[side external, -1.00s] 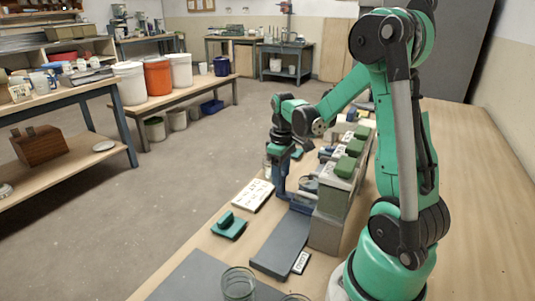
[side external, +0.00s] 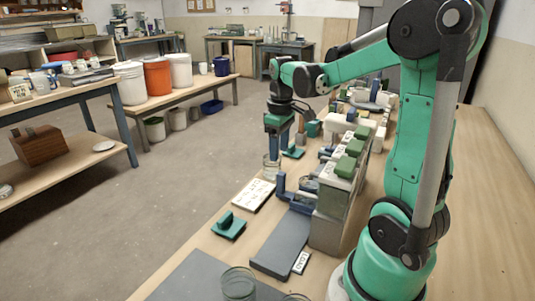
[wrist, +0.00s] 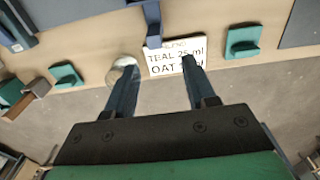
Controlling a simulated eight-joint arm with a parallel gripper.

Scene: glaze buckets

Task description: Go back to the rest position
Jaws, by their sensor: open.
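My gripper (side external: 278,148) hangs fingers-down above the bench's left edge, apart from the row of stands. In the wrist view its two fingers (wrist: 159,64) are spread, with nothing seen held between them. A white card (side external: 253,195) lies on the bench; in the wrist view its print (wrist: 172,56) reads "TEAL 25 ml" and "OAT", partly covered by a finger. A clear glass (side external: 271,171) stands below and near the gripper in the side view. I cannot tell the exact gap between them.
A grey stand with green-topped blocks (side external: 349,158) runs along the bench beside my arm. A blue upright holder (side external: 282,185) stands before it. A teal block (side external: 229,226), a dark grey slab (side external: 283,245) and another glass (side external: 238,283) are at the front. Open floor lies left.

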